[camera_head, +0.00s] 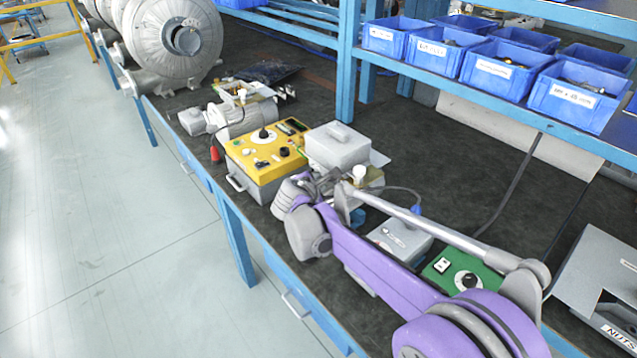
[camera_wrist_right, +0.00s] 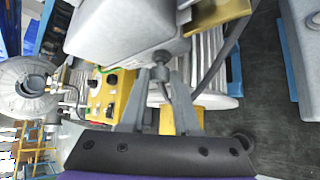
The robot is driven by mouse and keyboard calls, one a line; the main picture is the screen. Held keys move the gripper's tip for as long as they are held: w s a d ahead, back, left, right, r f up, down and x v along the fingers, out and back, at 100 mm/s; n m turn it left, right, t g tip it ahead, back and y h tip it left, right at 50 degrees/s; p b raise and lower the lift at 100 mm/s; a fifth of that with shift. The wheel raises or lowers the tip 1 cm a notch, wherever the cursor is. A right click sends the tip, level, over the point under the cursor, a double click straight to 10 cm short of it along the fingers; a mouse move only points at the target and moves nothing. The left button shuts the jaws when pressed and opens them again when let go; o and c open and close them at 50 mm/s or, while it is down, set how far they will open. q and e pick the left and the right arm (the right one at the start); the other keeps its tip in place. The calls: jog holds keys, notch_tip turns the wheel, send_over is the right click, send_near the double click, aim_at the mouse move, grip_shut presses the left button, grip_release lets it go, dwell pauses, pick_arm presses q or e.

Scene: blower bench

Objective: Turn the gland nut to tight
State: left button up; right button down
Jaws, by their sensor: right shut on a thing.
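The gland nut (camera_wrist_right: 160,72) is a small grey fitting at the side of a grey box (camera_wrist_right: 112,28) in the right wrist view. A grey stem hangs below it between my fingers. My right gripper (camera_wrist_right: 160,82) is shut on the nut, with one finger on each side. In the head view my right gripper (camera_head: 338,186) is beside the grey box (camera_head: 338,146), and the nut is hidden or too small to make out. The nut's turn position cannot be read. My left gripper is not in view.
A yellow control box (camera_head: 264,160) stands left of the grey box. A finned motor (camera_head: 245,118) is behind it. A green panel (camera_head: 440,268) and a grey nuts bin (camera_head: 602,280) are at the right. Blue bins (camera_head: 500,72) line the shelf. The dark bench is clear at centre right.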

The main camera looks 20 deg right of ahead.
dwell(0.4)
jog(key=c, duration=0.6)
grip_release()
jog(key=shift+c, duration=0.2)
jog(key=v, duration=1)
jog(key=shift+s+a+r, duration=0.2)
jog(key=shift+s, duration=0.1)
jog(key=s+f+m+g+y+p, duration=0.2)
jog(key=s+f+m, duration=0.3)
jog(key=s+m, duration=0.4)
jog(key=s+f+m+g+y+p, duration=0.2)
jog(key=s+m, duration=0.7)
jog(key=s, duration=1.1)
notch_tip(320, 180, down, 4)
jog(key=y, duration=0.2)
jog(key=shift+y, duration=0.4)
